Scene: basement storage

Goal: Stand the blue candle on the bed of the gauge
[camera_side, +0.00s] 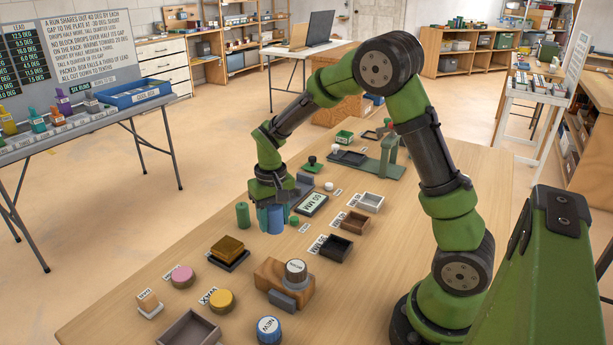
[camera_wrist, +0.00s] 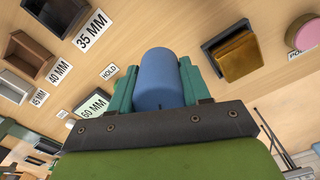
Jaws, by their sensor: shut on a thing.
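My gripper (camera_side: 270,203) is shut on the blue candle (camera_side: 271,219), which hangs upright between the fingers, low over the table. I cannot tell whether its lower end touches the wood. In the wrist view the blue candle (camera_wrist: 157,78) sits between the two teal fingers of my gripper (camera_wrist: 160,88). A green stand with a flat base (camera_side: 379,168) and an upright at the back of the table looks like the gauge. It is well apart from the candle. My arm's links pass in front of part of that area.
A brass block (camera_side: 228,247), a pink disc (camera_side: 182,277), a yellow disc (camera_side: 222,300) and a wooden block (camera_side: 270,274) are in front.

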